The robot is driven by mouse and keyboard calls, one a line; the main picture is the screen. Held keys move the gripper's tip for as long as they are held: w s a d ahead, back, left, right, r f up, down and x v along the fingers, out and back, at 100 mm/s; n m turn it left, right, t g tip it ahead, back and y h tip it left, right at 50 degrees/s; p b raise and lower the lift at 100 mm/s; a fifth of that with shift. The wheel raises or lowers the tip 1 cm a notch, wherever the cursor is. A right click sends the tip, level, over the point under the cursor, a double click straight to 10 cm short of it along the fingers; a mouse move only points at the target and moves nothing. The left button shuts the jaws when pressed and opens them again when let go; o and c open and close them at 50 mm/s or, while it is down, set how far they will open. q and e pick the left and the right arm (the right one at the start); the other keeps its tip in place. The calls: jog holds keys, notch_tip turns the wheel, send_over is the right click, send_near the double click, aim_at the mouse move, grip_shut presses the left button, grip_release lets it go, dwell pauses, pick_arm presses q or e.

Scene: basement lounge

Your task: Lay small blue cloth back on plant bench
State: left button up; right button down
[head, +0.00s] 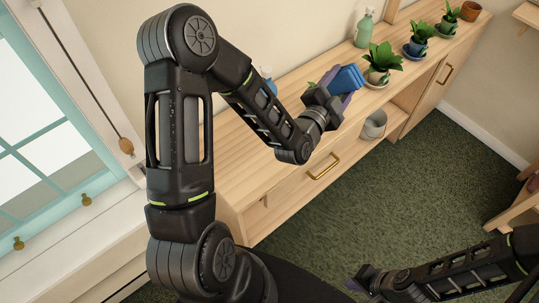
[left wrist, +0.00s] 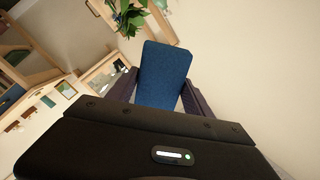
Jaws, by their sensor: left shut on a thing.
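The small blue cloth (head: 346,79) shows as a folded blue block in the head view, above the plant bench. My left gripper (head: 341,88) is shut on it, and the cloth (left wrist: 165,75) also shows between the two fingers in the left wrist view. The plant bench (head: 262,137) is a long pale wooden cabinet with brass handles along the wall. I cannot tell the exact gap between cloth and bench top. My right gripper (head: 360,283) is low over the green carpet, and its finger opening is not clear.
Potted plants (head: 381,64) stand along the bench, with a green spray bottle (head: 364,28) behind and a terracotta pot (head: 470,11) at the far end. A grey pot (head: 373,124) sits in the open shelf. Bare bench top lies left of my left gripper.

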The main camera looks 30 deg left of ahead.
pick_arm(q)
jog(key=shift+s+r, duration=0.15)
jog(key=shift+s, duration=0.1)
jog(key=shift+w+d+f, duration=0.1)
jog(key=shift+w+f, duration=0.25)
jog(key=shift+f, duration=0.1)
jog(key=s+a+f+m+g+h+b, duration=0.2)
jog(key=s+f+m+g+b, duration=0.15)
jog(key=f+g, duration=0.3)
jog(key=s+a+f+m+g+h+b, duration=0.1)
jog(key=s+f+m+g+h+b, duration=0.1)
jog(key=f+m+g, duration=0.4)
jog(key=s+a+m+g+y+b, duration=0.1)
jog(key=s+a+g+y, duration=0.1)
jog(key=s+a, duration=0.2)
jog(key=s+a+r+m+g+y+b, duration=0.1)
jog(key=s+a+g+y+b, duration=0.1)
jog(key=s+a, duration=0.3)
jog(key=s+g, duration=0.1)
jog(key=s, duration=0.3)
jog(key=shift+s+a+r, duration=0.25)
jog(key=shift+f+m+g, duration=0.1)
jog(key=shift+m+g, duration=0.15)
